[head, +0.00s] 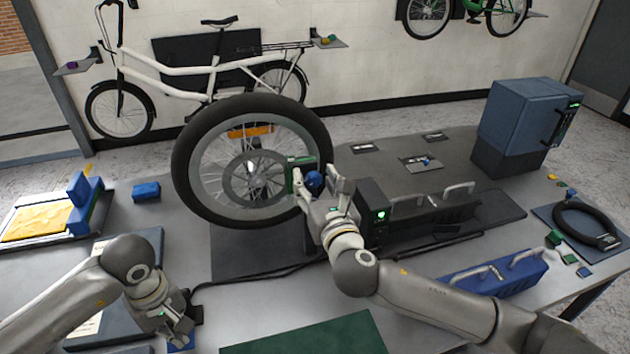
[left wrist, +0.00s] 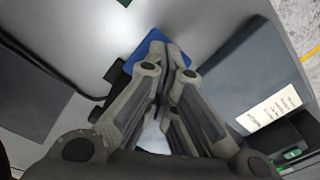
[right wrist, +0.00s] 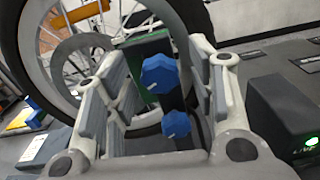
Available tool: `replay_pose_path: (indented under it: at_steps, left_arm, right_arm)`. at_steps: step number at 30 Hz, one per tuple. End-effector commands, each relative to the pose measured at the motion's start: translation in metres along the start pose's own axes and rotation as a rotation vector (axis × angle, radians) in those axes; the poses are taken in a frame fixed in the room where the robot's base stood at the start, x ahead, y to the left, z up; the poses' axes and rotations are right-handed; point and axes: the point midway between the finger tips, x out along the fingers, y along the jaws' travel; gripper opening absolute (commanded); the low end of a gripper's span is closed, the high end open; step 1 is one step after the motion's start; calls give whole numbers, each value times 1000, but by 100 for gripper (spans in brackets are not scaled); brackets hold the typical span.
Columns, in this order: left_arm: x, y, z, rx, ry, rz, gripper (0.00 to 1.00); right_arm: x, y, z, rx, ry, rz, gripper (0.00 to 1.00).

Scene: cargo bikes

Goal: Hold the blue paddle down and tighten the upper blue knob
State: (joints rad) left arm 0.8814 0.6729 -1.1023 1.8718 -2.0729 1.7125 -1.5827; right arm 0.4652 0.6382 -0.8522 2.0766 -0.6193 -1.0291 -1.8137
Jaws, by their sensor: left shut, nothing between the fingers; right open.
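The blue paddle (left wrist: 148,44) shows under the shut fingertips of my left gripper (left wrist: 172,58); in the head view a blue edge of it (head: 181,343) shows by that gripper (head: 184,330). The fingers hide part of it, and I cannot tell whether it is pressed down. The upper blue knob (right wrist: 160,73) sits on a green block (right wrist: 142,50) beside the wheel, with a lower blue knob (right wrist: 176,123) below it. My right gripper (right wrist: 148,80) is open, its fingers to either side of the upper knob, apparently not closed on it. It also shows in the head view (head: 327,190).
An upright wheel (head: 192,190) with a brake disc stands at the bench's middle. A black box with a green light (head: 374,213) is close right of my right gripper. A blue cabinet (head: 520,125), a blue handled bar (head: 500,278) and a black ring (head: 585,225) lie farther right.

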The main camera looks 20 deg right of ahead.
Motion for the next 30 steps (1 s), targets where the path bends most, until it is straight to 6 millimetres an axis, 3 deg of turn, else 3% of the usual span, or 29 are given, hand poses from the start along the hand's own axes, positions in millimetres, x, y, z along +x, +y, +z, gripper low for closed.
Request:
replay_pose_path:
  at_steps: [11,21,30]
  left_arm:
    - [1,0,0,-1,0,-1,0]
    - [1,0,0,-1,0,-2,0]
    - [1,0,0,-1,0,-2,0]
  right_arm:
    - [6,0,0,1,0,0,50]
    - [5,0,0,0,0,0,6]
    - [5,0,-1,36,2,-1,5]
